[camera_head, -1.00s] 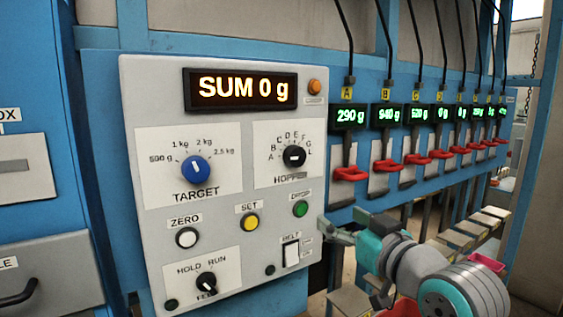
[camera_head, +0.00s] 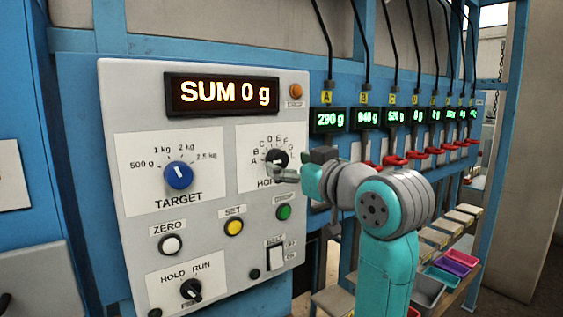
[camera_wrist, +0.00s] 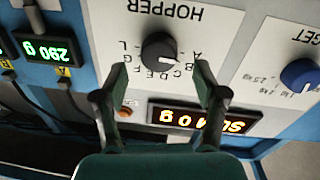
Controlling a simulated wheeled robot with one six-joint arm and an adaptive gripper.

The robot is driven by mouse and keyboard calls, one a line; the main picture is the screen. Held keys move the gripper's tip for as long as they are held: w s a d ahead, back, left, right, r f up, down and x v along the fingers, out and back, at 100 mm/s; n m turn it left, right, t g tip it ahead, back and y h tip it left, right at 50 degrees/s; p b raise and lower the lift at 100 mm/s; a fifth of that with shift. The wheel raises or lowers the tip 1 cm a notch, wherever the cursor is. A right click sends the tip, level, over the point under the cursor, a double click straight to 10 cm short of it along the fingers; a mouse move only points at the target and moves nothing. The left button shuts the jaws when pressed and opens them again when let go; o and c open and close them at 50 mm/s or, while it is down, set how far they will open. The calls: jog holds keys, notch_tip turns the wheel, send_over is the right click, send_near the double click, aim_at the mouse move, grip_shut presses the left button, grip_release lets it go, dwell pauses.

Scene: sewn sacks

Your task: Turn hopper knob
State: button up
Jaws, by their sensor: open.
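The hopper knob (camera_head: 277,158) is a black dial with a white pointer mark on a white label plate, at the upper right of the grey control panel (camera_head: 150,90). Letters A to G and L ring it. In the wrist view, which is upside down, the hopper knob (camera_wrist: 159,50) lies ahead of and between the fingertips. My gripper (camera_wrist: 160,80) is open, with one finger on each side and a gap to the knob. In the head view my gripper (camera_head: 285,174) is just in front of the panel, covering part of the HOPPER label.
The blue target knob (camera_head: 178,175) is left of the hopper plate. The display (camera_head: 222,93) reads SUM 0 g. White, yellow and green buttons and a belt switch (camera_head: 275,258) sit below. Red-handled hopper levers (camera_head: 395,160) line up at right, with coloured trays (camera_head: 440,275) below.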

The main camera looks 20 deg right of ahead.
aim_at(281, 161)
jog(key=shift+x, duration=1.8)
jog(key=c, duration=1.1)
